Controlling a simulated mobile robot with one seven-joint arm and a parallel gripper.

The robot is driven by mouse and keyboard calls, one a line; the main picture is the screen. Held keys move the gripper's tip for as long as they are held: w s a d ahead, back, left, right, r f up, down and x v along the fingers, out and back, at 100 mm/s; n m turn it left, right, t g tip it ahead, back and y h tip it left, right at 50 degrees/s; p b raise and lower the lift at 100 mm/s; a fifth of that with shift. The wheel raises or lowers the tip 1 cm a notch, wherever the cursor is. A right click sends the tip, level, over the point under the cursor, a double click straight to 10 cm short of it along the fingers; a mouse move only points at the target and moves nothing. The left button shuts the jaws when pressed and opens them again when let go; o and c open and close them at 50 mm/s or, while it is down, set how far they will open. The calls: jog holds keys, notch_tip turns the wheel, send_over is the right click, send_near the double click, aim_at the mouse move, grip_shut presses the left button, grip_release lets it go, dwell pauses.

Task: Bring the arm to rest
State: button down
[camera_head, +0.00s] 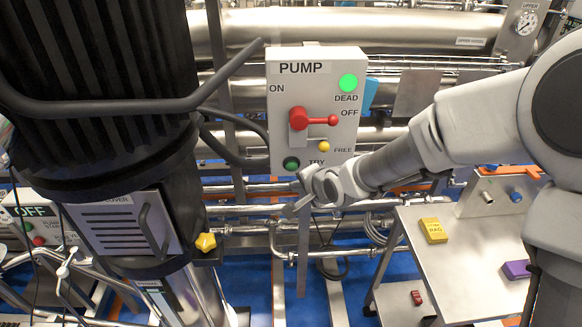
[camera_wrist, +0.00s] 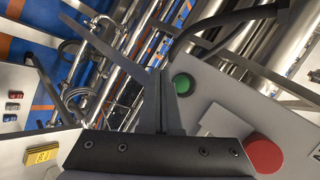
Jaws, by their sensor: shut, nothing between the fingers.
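My arm reaches in from the right in the head view. My gripper (camera_head: 291,208) is shut and empty, just below the lower edge of the grey pump panel (camera_head: 279,126). In the wrist view the fingers (camera_wrist: 162,74) are together, with the panel's green button (camera_wrist: 183,84) close to their right and a red round part (camera_wrist: 263,154) lower right. In the head view the red handle (camera_head: 315,119) points right towards OFF. A green lamp (camera_head: 348,81) is lit above DEAD. The green button (camera_head: 291,163) sits beside TRY, and a small yellow knob (camera_head: 323,146) beside FREE.
A large black motor (camera_head: 95,60) fills the left. A metal table (camera_head: 462,269) at lower right bears a yellow block (camera_head: 433,230) and a purple block (camera_head: 516,269). Steel pipes (camera_head: 400,30) run behind the panel. Blue floor (camera_head: 255,262) shows below my gripper.

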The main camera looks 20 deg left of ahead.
jog(key=s+d+r+n+t+h, duration=0.1)
jog(key=d+r+h, duration=0.3)
jog(key=d, duration=0.7)
jog(key=s+d+r+n+h, duration=0.15)
jog(key=d+r, duration=0.45)
jog(key=d, duration=0.6)
jog(key=s+d+r+n+g+h+b, duration=0.1)
jog(key=s+d+r+n+h, duration=0.1)
jog(key=s+d, duration=1.2)
jog(key=s+r, duration=0.1)
jog(key=s, duration=0.2)
jog(key=shift+s+d+n, duration=0.15)
jog(key=shift+s+n, duration=0.15)
jog(key=shift+n, duration=0.05)
jog(key=shift+a, duration=0.25)
